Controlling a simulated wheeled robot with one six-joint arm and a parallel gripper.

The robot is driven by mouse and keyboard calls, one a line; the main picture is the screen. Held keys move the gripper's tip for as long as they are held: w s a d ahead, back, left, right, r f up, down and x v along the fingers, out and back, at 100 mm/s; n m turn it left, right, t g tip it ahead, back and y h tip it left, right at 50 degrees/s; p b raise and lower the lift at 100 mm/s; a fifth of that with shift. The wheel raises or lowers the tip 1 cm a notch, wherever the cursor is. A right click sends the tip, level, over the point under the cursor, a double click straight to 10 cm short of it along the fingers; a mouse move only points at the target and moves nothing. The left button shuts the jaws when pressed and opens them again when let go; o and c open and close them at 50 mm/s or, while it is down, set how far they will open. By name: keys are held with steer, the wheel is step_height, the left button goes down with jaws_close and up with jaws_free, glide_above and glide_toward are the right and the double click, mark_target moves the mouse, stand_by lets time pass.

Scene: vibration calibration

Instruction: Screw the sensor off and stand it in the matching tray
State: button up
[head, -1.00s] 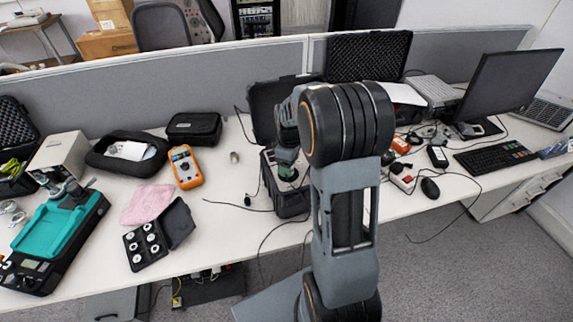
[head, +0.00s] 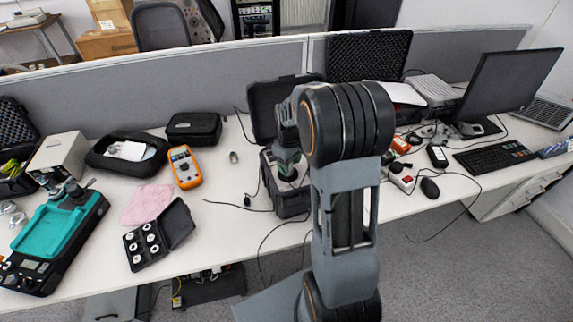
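My gripper (head: 288,171) points down over the open black case (head: 291,203) in the middle of the desk. Its fingers are small and dark here, and I cannot tell whether they are open or shut. The sensor cannot be made out; the spot under my gripper is largely hidden by it and my arm. A black tray (head: 134,236) with several white-ringed round places and a raised lid lies open at the left front. I cannot tell if it is the matching one. A small metallic piece (head: 233,157) stands on the desk left of the case.
An orange multimeter (head: 185,167), a pink cloth (head: 147,204) and a teal-topped device (head: 60,232) lie on the left. Black cables cross the desk near the case. A monitor (head: 508,90) and keyboard (head: 493,158) stand right. Bare desk shows left of the case.

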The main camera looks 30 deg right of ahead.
steer(key=c, duration=0.4)
steer(key=n, duration=0.4)
steer(key=shift+a+f, duration=0.15)
steer(key=shift+a, duration=0.05)
steer(key=shift+c, duration=0.2)
steer(key=shift+n, duration=1.2)
steer(key=shift+a+n, duration=0.1)
steer(key=shift+n, duration=0.7)
steer(key=shift+c, duration=0.4)
